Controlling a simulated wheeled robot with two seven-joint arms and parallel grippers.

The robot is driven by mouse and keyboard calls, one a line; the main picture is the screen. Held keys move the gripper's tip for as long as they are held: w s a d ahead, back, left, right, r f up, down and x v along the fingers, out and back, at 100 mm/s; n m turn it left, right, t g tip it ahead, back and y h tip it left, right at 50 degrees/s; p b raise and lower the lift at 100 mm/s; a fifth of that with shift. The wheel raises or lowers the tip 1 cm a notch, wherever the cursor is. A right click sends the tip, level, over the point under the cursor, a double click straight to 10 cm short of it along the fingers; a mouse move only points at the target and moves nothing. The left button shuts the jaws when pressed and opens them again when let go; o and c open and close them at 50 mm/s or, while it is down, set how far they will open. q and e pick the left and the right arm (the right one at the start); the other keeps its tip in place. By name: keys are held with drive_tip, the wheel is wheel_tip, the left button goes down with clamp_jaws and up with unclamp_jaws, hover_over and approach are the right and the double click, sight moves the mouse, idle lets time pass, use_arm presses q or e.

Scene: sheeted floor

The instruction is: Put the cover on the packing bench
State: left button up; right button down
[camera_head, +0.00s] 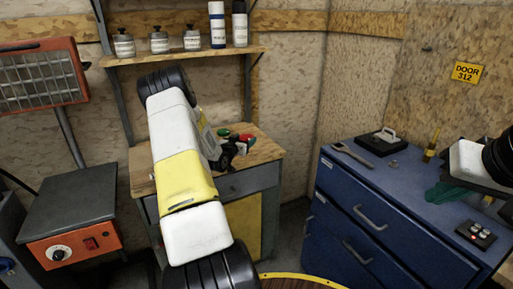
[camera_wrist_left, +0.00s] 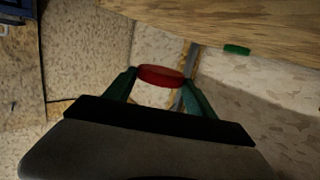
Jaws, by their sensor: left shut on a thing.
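My left gripper (camera_wrist_left: 160,82) is shut on a round red cover (camera_wrist_left: 161,75), held between its dark green fingertips. The red cover also shows in the head view (camera_head: 223,133), above the wooden-topped bench (camera_head: 262,152) with grey drawers and a yellow front. I take this to be the packing bench. My left arm hides much of the bench. My right arm is at the right edge over the blue cabinet; its jaw state is unclear.
A shelf (camera_head: 185,57) with several bottles hangs above the bench. A blue drawer cabinet (camera_head: 385,215) at the right carries tools and a small button box (camera_head: 477,234). An orange-fronted hot plate (camera_head: 70,215) and a lamp (camera_head: 40,75) stand at the left.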

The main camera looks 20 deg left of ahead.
use_arm(q)
drive_tip(key=w+a+r+n+y, duration=0.1)
drive_tip(key=a+r+n+y, duration=0.2)
drive_tip(key=a, duration=0.4)
drive_tip(key=shift+g+y, duration=0.3)
drive_tip(key=shift+y, duration=0.1)
drive_tip(key=f, duration=0.6)
drive_tip(key=shift+a+f, duration=0.3)
drive_tip(key=shift+a, duration=0.1)
drive_tip(key=shift+f, duration=2.2)
drive_tip(key=shift+f, duration=0.15)
drive_tip(key=o, duration=1.6)
drive_tip(key=shift+o, duration=0.2)
